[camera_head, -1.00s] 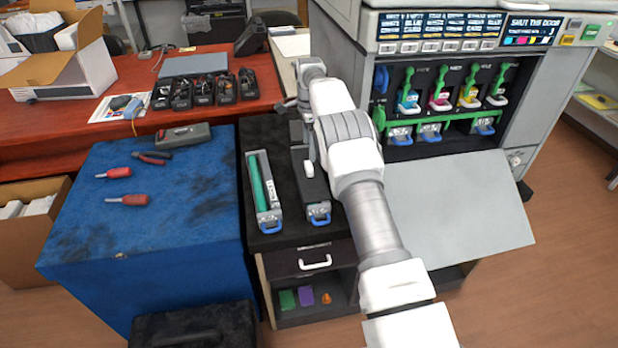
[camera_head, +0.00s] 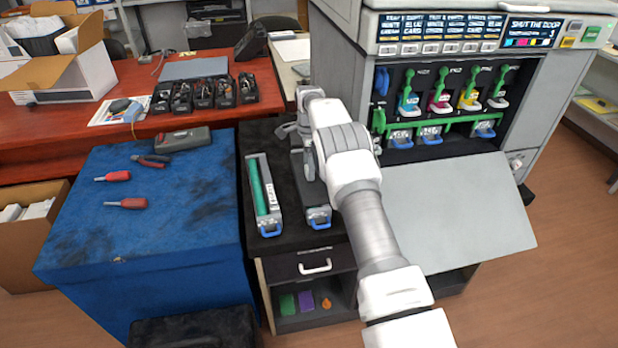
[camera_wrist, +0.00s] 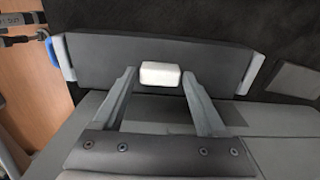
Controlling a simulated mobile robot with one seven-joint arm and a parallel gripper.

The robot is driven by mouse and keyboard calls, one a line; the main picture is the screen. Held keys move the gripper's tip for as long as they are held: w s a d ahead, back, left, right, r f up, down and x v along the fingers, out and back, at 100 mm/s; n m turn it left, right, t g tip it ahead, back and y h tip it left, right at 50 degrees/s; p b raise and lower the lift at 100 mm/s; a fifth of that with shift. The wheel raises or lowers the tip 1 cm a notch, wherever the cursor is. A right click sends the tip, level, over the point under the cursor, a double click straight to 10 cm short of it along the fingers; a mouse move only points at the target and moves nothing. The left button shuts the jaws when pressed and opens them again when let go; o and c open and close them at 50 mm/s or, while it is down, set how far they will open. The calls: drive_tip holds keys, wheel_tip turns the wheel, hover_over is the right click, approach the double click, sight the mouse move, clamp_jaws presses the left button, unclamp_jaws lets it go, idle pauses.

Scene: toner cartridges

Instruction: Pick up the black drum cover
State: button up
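The black drum cover (camera_wrist: 100,60) is a long dark grey-black panel with a small white block-shaped handle (camera_wrist: 161,74). It lies across the upper part of the wrist view. In the head view the cover (camera_head: 311,190) sits on the right-hand drum unit, whose blue handle (camera_head: 319,219) faces the front, and my arm hides part of it. My gripper (camera_wrist: 158,82) is open, with one finger on each side of the white handle. The fingers appear apart from it; exact height is hard to tell.
A drum unit with an exposed green drum (camera_head: 264,190) lies just left on the black cabinet top (camera_head: 283,238). The printer (camera_head: 440,85) stands at right with its grey door (camera_head: 450,210) folded down. A blue cabinet (camera_head: 185,225) with tools stands left.

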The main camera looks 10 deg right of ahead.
drive_tip(key=c, duration=1)
drive_tip(key=shift+r, duration=0.1)
wheel_tip(320, 180, up, 15)
drive_tip(key=p, duration=0.7)
drive_tip(key=shift+a+f, duration=0.1)
drive_tip(key=shift+f, duration=0.1)
